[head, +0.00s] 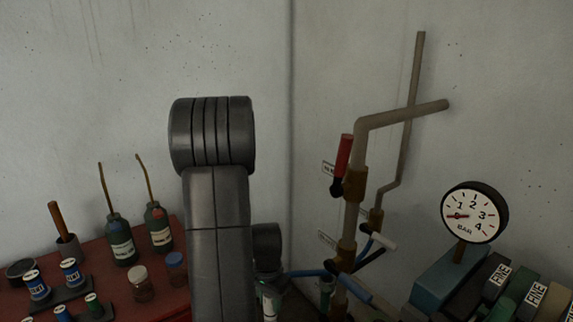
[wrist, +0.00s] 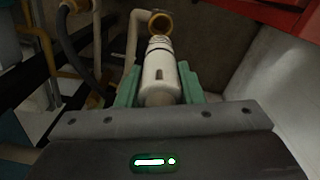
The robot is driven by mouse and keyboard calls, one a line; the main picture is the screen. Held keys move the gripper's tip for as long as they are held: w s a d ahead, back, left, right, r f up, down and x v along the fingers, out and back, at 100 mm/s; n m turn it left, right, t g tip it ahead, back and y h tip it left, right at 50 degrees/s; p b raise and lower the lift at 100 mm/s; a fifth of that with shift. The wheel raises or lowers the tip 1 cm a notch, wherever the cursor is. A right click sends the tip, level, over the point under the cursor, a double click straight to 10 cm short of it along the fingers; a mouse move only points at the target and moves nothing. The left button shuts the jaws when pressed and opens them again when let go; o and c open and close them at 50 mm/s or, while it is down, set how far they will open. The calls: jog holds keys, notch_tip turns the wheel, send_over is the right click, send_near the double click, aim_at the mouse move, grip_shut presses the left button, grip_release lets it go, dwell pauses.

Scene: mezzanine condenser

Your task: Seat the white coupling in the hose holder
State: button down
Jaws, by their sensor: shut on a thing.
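In the wrist view my gripper (wrist: 160,85) is shut on the white coupling (wrist: 159,68), with a green jaw on each side. The coupling is a white cylinder with dark bands near its far end and a small slot in its side. It points away from my wrist. A brass-coloured ring (wrist: 160,21) shows just beyond its far end; I cannot tell whether they touch or whether this ring is the hose holder. In the head view my arm hides most of the gripper area, and the hose holder cannot be made out for certain.
In the head view a red bench (head: 85,270) with bottles and jars is at left. Pipework with a red-handled valve (head: 342,160) and a blue hose (head: 305,273) stands right of my arm. A pressure gauge (head: 473,213) is further right. Red structure (wrist: 285,15) overhangs the wrist view's upper right.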

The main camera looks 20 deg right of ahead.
jog(key=w+a+f+n, duration=0.6)
jog(key=w+a+n, duration=0.4)
jog(key=a, duration=0.2)
jog(key=shift+a+f, duration=0.2)
jog(key=shift+f, duration=0.2)
